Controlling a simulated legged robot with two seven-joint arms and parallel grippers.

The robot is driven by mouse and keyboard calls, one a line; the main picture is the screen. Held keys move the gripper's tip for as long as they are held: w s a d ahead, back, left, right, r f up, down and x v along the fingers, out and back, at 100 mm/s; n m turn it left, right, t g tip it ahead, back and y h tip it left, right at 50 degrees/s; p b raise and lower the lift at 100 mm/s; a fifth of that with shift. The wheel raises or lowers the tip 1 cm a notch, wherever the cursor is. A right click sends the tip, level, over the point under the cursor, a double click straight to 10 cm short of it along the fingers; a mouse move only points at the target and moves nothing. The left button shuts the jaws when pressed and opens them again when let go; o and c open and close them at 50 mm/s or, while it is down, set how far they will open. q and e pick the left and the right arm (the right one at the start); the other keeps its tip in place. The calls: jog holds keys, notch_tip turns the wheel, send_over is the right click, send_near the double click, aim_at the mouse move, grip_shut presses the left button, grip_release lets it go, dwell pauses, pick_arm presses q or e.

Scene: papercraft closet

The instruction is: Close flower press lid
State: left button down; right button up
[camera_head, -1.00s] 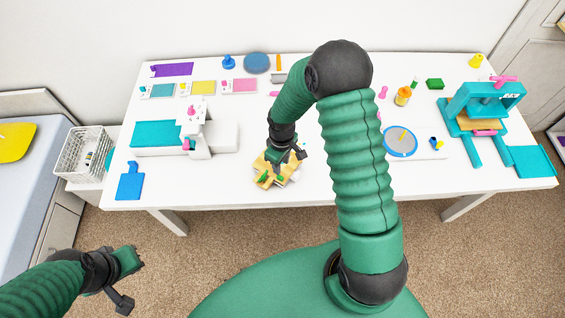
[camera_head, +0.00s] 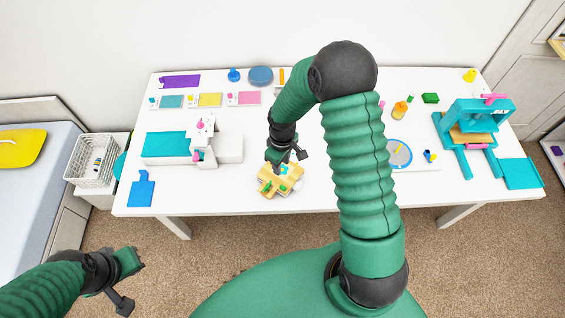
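The flower press (camera_head: 279,181) appears to be the small tan wooden object near the table's front edge, with green, teal and pale bits on it. It sits tilted in the picture; I cannot tell its lid apart or how far open it stands. My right gripper (camera_head: 287,158) is just behind and above the press, with its fingers spread and nothing visible between them. Whether a finger touches the press is unclear. My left gripper (camera_head: 127,281) is open and empty, low at the left, in front of the table and away from the press.
On the white table (camera_head: 230,200), a white machine with a teal bed (camera_head: 168,145) stands left. A teal press frame (camera_head: 478,128) stands right. A round grey-blue disc (camera_head: 398,154) lies right of my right arm, which hides the table's middle. The front edge beside the press is clear.

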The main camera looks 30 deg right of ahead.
notch_tip(320, 180, up, 6)
jog(key=p, duration=0.4)
jog(key=shift+r+p, duration=0.15)
jog(key=shift+p, duration=0.25)
jog(key=shift+a, duration=0.1)
notch_tip(320, 180, up, 17)
jog(key=b, duration=0.3)
jog(key=shift+s, duration=0.15)
